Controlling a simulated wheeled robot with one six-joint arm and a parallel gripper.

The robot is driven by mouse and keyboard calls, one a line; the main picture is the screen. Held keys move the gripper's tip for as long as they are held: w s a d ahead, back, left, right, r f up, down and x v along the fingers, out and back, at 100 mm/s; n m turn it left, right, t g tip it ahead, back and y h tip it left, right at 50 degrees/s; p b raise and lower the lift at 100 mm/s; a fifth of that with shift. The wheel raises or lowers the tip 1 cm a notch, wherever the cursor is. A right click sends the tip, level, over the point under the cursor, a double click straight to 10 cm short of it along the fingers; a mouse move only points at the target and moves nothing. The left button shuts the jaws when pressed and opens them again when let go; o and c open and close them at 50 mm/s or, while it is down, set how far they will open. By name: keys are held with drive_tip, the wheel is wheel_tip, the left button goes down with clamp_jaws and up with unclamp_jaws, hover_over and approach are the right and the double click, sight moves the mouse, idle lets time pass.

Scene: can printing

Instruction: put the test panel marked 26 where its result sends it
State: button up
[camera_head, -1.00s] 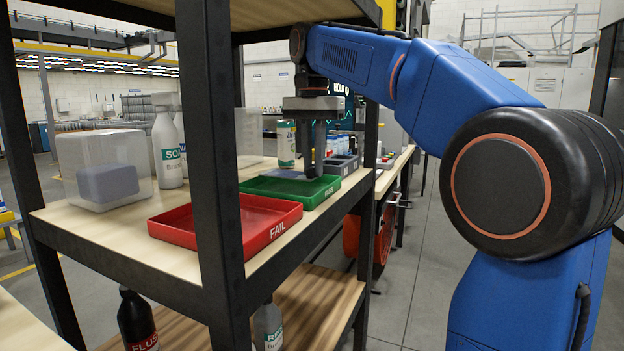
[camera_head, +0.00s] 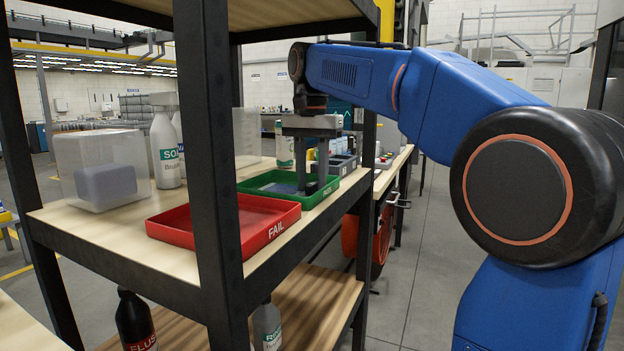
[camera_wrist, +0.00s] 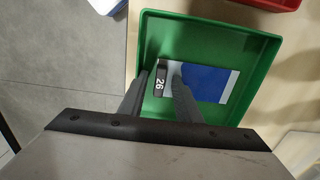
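The test panel (camera_wrist: 207,82), marked 26 on a dark label and blue over most of its face, lies in the green tray (camera_wrist: 262,52). In the head view the panel (camera_head: 283,188) shows as a blue-grey patch on the floor of the green tray (camera_head: 260,180), whose front lettering is small and appears to read PASS. My gripper (camera_head: 311,185) reaches down into that tray near its right end. In the wrist view its fingers (camera_wrist: 161,76) are spread, one beside the 26 label and one over the panel. The red tray (camera_head: 185,228) marked FAIL looks empty.
The trays stand on a wooden shelf with a dark upright post (camera_head: 208,150) in front. A clear box (camera_head: 98,150) with a grey-blue block and white bottles (camera_head: 165,150) stand to the left and behind. More bottles and grey bins (camera_head: 342,165) are beyond the green tray.

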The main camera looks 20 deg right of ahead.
drive_tip(key=shift+r, duration=3.9)
